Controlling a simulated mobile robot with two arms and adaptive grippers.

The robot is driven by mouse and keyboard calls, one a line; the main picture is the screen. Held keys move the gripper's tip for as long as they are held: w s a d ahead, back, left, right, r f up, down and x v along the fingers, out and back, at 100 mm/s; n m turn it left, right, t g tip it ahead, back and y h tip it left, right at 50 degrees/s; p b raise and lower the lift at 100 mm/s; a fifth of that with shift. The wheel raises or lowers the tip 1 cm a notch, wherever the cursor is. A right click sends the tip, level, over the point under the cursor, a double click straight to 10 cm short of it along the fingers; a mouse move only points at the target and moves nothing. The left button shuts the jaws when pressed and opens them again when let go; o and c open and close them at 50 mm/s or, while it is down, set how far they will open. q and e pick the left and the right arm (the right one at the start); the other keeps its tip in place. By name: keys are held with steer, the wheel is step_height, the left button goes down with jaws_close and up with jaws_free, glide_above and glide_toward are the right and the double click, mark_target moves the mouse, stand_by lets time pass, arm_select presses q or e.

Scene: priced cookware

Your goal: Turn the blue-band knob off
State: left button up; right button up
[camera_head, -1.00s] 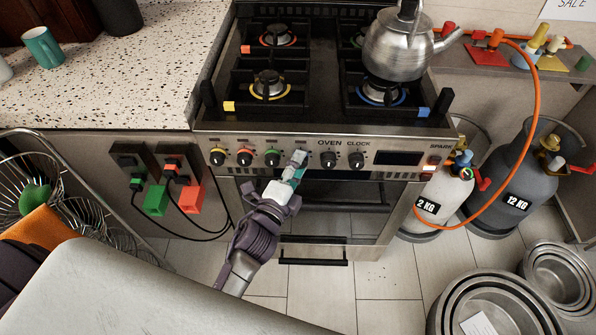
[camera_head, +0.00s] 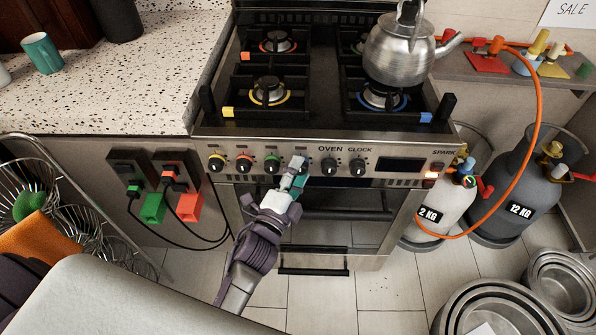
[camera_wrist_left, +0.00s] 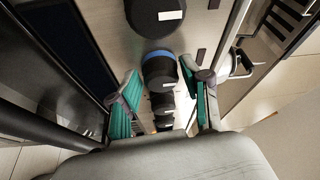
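The blue-band knob (camera_wrist_left: 158,68) shows in the left wrist view, a black knob with a blue band at its base. In the head view my left gripper hides it, on the stove's front panel (camera_head: 400,181) right of the green-band knob (camera_head: 272,164). My left gripper (camera_head: 297,174) is at that panel. In the left wrist view its teal-padded fingers (camera_wrist_left: 160,84) are spread on either side of the blue-band knob. A gap shows on the left; the right fingertip is close to the knob, and contact is unclear. My right gripper is not in view.
Yellow (camera_head: 217,162) and red (camera_head: 244,162) band knobs are to the left; oven (camera_head: 329,166) and clock (camera_head: 358,166) knobs are to the right. A kettle (camera_head: 396,48) stands on the blue-ringed burner (camera_head: 385,98). Gas cylinders (camera_head: 510,190) and an orange hose (camera_head: 537,110) are at right.

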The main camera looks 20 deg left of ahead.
arm_select(q)
steer(key=s+a, duration=0.1)
steer(key=s, duration=1.1)
steer(key=shift+f, duration=0.45)
steer(key=shift+a, duration=0.1)
steer(key=s+d+f+n+g+p, duration=0.1)
steer(key=s+f+n+g, duration=0.2)
steer(key=f, duration=0.6)
steer(key=s+f+n+g+p, duration=0.1)
steer(key=s+f+n+g, duration=0.15)
steer(key=f, duration=0.75)
steer(key=s+d+f+n+g+p, duration=0.1)
steer(key=s+f+n+g, duration=0.15)
steer(key=f, duration=0.65)
steer(key=s+a+f+n+g+y+p, duration=0.1)
steer(key=s+a+f+n+g, duration=0.2)
steer(key=s+f, duration=0.5)
steer(key=s+a+f+n+g+y+p, duration=0.1)
steer(key=s+a+f+n+g, duration=0.2)
steer(key=s, duration=1.2)
steer(key=a+f+g, duration=0.3)
steer(key=f, duration=0.2)
steer(key=shift+n+g+p, duration=0.3)
steer(key=shift+g+p, duration=0.1)
steer(key=shift+r, duration=0.1)
